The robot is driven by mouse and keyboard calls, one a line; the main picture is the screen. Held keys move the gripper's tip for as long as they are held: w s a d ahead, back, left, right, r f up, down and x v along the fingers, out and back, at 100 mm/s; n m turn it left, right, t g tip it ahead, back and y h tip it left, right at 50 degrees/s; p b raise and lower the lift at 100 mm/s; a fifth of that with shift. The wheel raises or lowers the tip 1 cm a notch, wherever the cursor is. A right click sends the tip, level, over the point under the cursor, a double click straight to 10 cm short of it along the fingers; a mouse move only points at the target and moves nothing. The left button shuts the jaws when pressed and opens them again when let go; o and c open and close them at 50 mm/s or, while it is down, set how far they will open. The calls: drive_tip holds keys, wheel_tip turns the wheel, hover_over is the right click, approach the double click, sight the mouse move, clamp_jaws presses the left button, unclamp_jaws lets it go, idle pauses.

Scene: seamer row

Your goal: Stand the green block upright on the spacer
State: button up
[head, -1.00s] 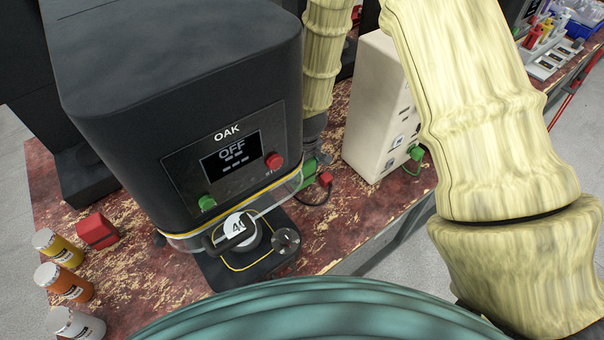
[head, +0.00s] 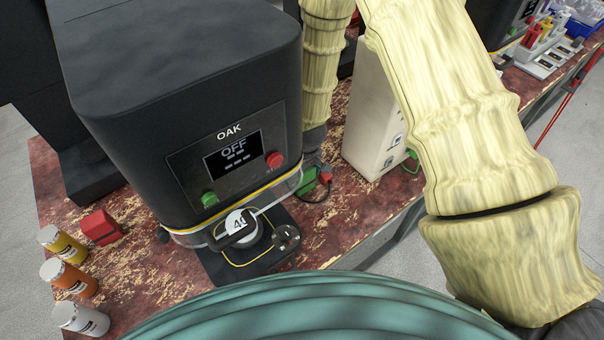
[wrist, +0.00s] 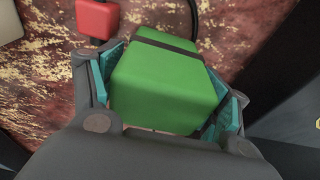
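The green block (wrist: 160,85), with a dark band across its far end, lies between the teal-padded fingers of my gripper (wrist: 170,95) in the wrist view. A pad lies along each side of it. Whether both pads press on it I cannot tell. In the head view the green block (head: 308,182) shows small beside the OAK machine, and my gripper there is mostly hidden behind the machine. A round white-topped piece with a number, possibly the spacer (head: 236,222), sits on a dark plate at the machine's front, partly behind a black handle.
The black OAK machine (head: 190,110) reads OFF. A red piece (head: 326,178) with a black cord lies close to the green block. A beige box (head: 368,120) stands to the right. A red block (head: 101,228) and several jars (head: 68,279) are at left.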

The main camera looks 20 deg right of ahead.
drive_tip(key=shift+o, duration=0.3)
drive_tip(key=shift+r, duration=0.25)
drive_tip(key=r+b, duration=0.1)
drive_tip(key=r, duration=0.2)
drive_tip(key=s+r+b, duration=0.1)
drive_tip(key=r, duration=0.3)
drive_tip(key=r+b, duration=0.1)
drive_tip(key=r, duration=0.3)
drive_tip(key=shift+s+d+r, duration=0.15)
drive_tip(key=shift+s+d, duration=0.15)
drive_tip(key=shift+s, duration=0.05)
drive_tip(key=shift+s+r, duration=0.1)
